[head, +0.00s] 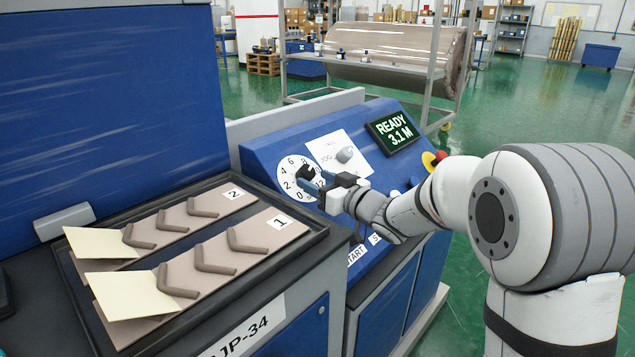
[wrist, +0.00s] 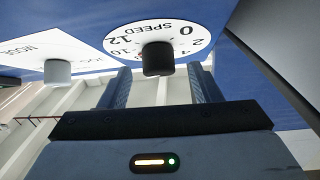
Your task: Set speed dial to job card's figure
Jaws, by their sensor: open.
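The speed dial (head: 292,170) is a white disc with printed figures on the blue sloped panel. Its black knob (wrist: 157,58) sits at the disc's centre in the wrist view, and "SPEED", 0, 2 and 12 can be read upside down there. The knob's pointer setting cannot be told. My gripper (head: 317,181) is at the dial and partly covers it in the head view. In the wrist view its two fingers (wrist: 161,80) are open and apart, with the knob ahead between them. No job card with a readable figure shows.
A grey mode knob (head: 345,155) on a white plate is beside the dial. A display (head: 393,132) reads "READY 3.1 M". A red stop button (head: 441,155) is right of it. At left a black tray (head: 318,236) holds brown sheets with cream flaps (head: 130,287), numbered 1 and 2.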

